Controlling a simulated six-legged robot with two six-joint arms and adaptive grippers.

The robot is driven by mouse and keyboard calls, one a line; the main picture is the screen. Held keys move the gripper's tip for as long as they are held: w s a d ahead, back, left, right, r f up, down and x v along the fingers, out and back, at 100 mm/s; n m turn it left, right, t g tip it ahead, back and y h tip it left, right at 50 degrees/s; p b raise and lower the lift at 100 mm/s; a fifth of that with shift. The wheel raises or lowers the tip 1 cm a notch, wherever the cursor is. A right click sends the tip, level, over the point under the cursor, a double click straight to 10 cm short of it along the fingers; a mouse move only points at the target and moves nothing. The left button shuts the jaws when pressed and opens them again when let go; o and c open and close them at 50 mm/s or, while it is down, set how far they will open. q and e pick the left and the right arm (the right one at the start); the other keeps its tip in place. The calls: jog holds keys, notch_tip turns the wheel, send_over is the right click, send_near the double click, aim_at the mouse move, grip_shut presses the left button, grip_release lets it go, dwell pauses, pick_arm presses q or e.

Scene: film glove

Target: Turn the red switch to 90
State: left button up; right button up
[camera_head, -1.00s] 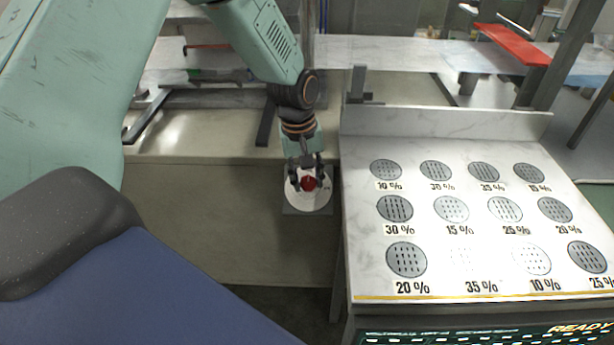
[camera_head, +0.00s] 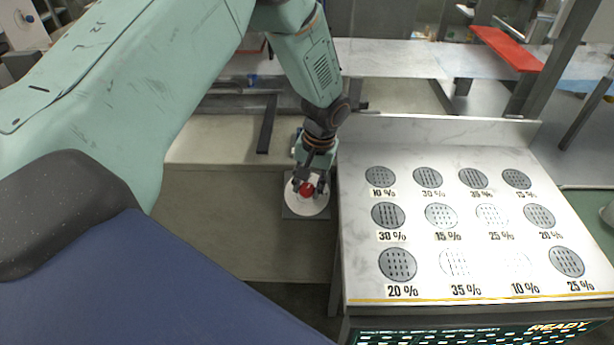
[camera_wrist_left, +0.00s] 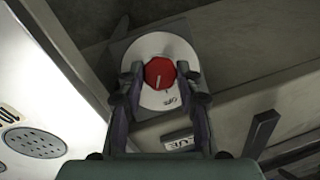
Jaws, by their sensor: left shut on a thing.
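The red switch (camera_head: 306,189) is a round knob on a white dial (camera_head: 316,207) with a grey square base, left of the marble-topped panel. In the left wrist view the red knob (camera_wrist_left: 159,73) carries a pale pointer line, and the white dial (camera_wrist_left: 172,47) surrounds it. Small dark print shows on the dial, too small to read fully. My left gripper (camera_head: 309,187) reaches down to the dial and is shut on the red knob; its fingers (camera_wrist_left: 161,75) sit on both sides of it. My right gripper is not in view.
The marble panel (camera_head: 440,145) with several round perforated discs labelled in percentages stands right beside the dial. A long counter (camera_head: 390,58) runs behind, with a red board (camera_head: 508,48) at the back right. A dark bar (camera_head: 267,124) lies behind the dial.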

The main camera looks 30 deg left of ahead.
pick_arm(q)
jog(key=m+y, duration=0.1)
jog(key=m, duration=0.1)
jog(key=shift+d+m+p, duration=0.15)
jog(key=shift+m+p, duration=0.15)
jog(key=shift+d+f+m+y, duration=0.1)
jog(key=shift+m+y, duration=0.8)
jog(key=shift+m, duration=0.3)
jog(key=shift+d+f+m+y+b, duration=0.1)
jog(key=shift+m+y+b, duration=0.5)
jog(key=shift+m, duration=0.6)
jog(key=shift+d+m+t+y+b, duration=0.1)
jog(key=shift+m+t+y+b, duration=0.55)
jog(key=shift+m, duration=1.15)
jog(key=o, duration=1.2)
jog(key=shift+c, duration=0.2)
jog(key=v, duration=0.7)
jog(key=shift+d, duration=0.2)
